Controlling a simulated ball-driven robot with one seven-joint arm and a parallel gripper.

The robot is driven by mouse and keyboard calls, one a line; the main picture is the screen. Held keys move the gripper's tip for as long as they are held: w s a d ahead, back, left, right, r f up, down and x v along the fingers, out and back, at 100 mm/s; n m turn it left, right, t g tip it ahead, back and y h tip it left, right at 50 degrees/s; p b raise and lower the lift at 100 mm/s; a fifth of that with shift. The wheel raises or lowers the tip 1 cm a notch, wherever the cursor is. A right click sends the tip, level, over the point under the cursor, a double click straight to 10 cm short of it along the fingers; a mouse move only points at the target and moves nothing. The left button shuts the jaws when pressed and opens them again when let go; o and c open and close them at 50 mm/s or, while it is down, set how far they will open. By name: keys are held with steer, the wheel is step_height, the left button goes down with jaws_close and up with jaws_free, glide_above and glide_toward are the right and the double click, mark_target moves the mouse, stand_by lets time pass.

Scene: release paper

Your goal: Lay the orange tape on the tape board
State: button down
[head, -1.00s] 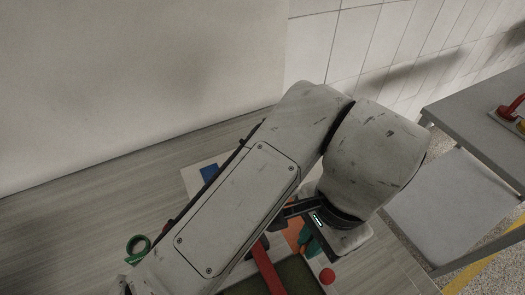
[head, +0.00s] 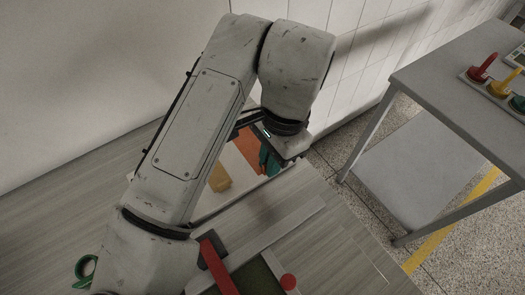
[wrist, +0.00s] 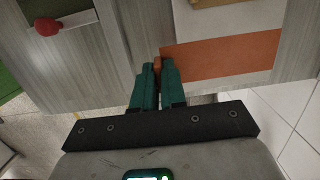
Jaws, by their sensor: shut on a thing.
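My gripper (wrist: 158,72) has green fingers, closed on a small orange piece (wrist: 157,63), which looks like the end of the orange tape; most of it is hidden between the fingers. The fingertips are at the left end of a flat orange patch on the pale tape board (wrist: 182,22). Whether the held piece touches the board, I cannot tell. In the head view my gripper (head: 266,160) is at the right part of the tape board (head: 207,205), beside the orange patch (head: 248,148). My arm hides the left part of the board.
A tan block (head: 219,178) lies on the board. A red bar (head: 216,265) and a red knob (head: 288,282) are at the front, by a green surface. A green ring (head: 85,270) lies at the left. A grey side table (head: 450,90) with coloured handles stands right.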

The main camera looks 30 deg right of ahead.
steer(key=w+d+f, duration=0.1)
steer(key=w+f, duration=0.1)
steer(key=w+d+f, duration=0.1)
steer(key=f, duration=0.1)
steer(key=w+d+f, duration=0.1)
steer(key=w, duration=0.1)
steer(key=shift+w+f, duration=0.35)
steer(key=shift+f, duration=0.05)
steer(key=shift+w+d+f, duration=0.25)
steer(key=shift+w+f, duration=0.2)
steer(key=shift+f, duration=0.25)
steer(key=shift+f+p, duration=0.45)
steer(key=shift+f, duration=1.05)
steer(key=c, duration=1.2)
jaws_free()
steer(key=shift+r, duration=0.15)
steer(key=r, duration=0.4)
steer(key=d+r, duration=0.1)
steer(key=r, duration=0.6)
steer(key=shift+d+r, duration=0.3)
steer(key=shift+d, duration=0.1)
